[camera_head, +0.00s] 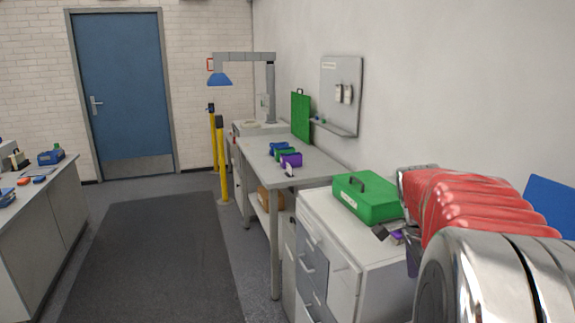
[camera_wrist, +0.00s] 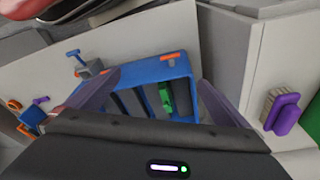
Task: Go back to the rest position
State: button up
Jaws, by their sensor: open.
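My gripper (camera_wrist: 160,78) is open, its two dark fingers spread apart in the wrist view. A blue frame-like tray (camera_wrist: 145,73) with dark slots shows between and beyond the fingers. A small green piece (camera_wrist: 165,98) sits in the tray, clear of both fingers. Nothing shows held between the fingers. In the head view my arm reaches in from the right over the white cabinet (camera_head: 325,212), and the gripper is mostly hidden behind the arm.
A green case (camera_head: 366,198) stands on the cabinet beside my arm. A grey bench (camera_head: 315,168) behind it carries blue, green and purple items (camera_head: 291,160). A purple piece (camera_wrist: 283,112) lies right of the fingers. The dark floor mat (camera_head: 155,255) is clear.

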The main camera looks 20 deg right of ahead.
jog(key=s+a+n+t+y, duration=0.2)
jog(key=a+n+t, duration=0.4)
jog(key=a+n, duration=1.7)
jog(key=a, duration=1.1)
jog(key=shift+n+t, duration=0.4)
